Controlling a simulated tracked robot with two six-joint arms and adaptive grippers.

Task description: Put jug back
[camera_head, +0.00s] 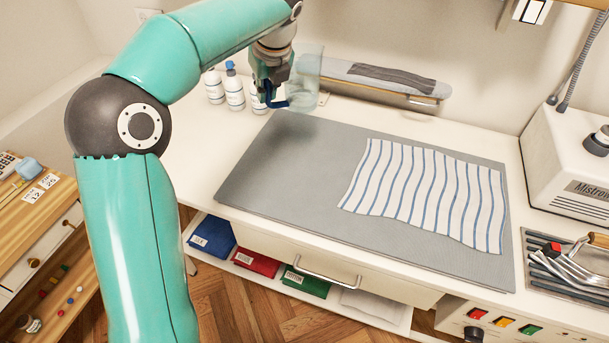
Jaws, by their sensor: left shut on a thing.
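A clear, see-through jug (308,68) with a blue handle hangs above the back left of the white table. My left gripper (274,90) is shut on the jug, at its handle side. The jug appears raised above the surface, with a soft shadow on the grey mat below it. The gripper partly covers the handle, and the jug's outline is faint against the wall. My right gripper is not in view.
White bottles (234,92) stand left of the jug, one partly behind my gripper. A sleeve board (350,75) lies behind right. A striped cloth (425,190) covers the right of the grey mat (275,180). A steam station (570,165) and iron (580,262) stand far right.

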